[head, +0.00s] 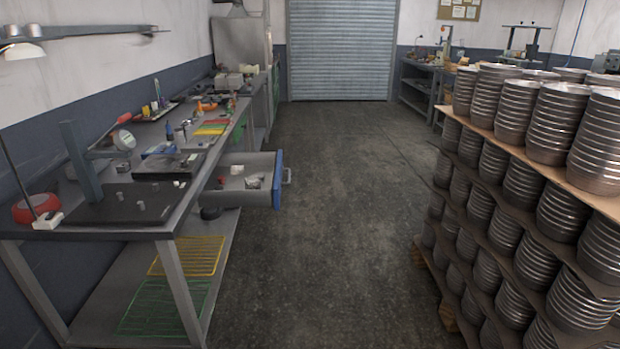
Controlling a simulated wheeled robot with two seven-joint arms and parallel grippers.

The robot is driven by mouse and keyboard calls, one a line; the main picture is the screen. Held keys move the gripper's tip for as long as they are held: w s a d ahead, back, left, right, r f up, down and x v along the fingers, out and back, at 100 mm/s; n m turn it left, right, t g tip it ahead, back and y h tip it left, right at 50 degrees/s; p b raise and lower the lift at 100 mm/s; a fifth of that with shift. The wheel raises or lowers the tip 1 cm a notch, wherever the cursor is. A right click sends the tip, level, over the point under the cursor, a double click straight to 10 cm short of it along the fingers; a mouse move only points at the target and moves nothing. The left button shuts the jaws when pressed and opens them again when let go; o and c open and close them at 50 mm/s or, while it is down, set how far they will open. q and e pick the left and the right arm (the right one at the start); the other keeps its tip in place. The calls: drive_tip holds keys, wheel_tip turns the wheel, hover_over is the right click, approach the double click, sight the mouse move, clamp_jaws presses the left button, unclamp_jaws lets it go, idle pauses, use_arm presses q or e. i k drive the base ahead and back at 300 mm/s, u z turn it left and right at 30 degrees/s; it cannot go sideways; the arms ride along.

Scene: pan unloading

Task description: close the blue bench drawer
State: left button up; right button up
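The blue-fronted bench drawer (278,181) sticks out to the right from the workbench (180,222) on the left. It is open, and its grey inside shows a few small white and red items. A small handle (287,176) is on the outer side of the blue front. Neither of my grippers shows in the head view.
Stacks of metal pans (536,120) on layered boards fill the right side. The concrete floor (340,230) between bench and pans is clear. A closed roller shutter (341,50) is at the back. Tools and a black board (120,204) lie on the bench top.

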sight(270, 165)
drive_tip(key=z, duration=0.4)
drive_tip(key=i, duration=1.7)
drive_tip(key=u, duration=1.05)
drive_tip(key=k, duration=0.6)
drive_tip(key=z, duration=0.2)
drive_tip(key=i, duration=1.35)
drive_tip(key=u, duration=0.3)
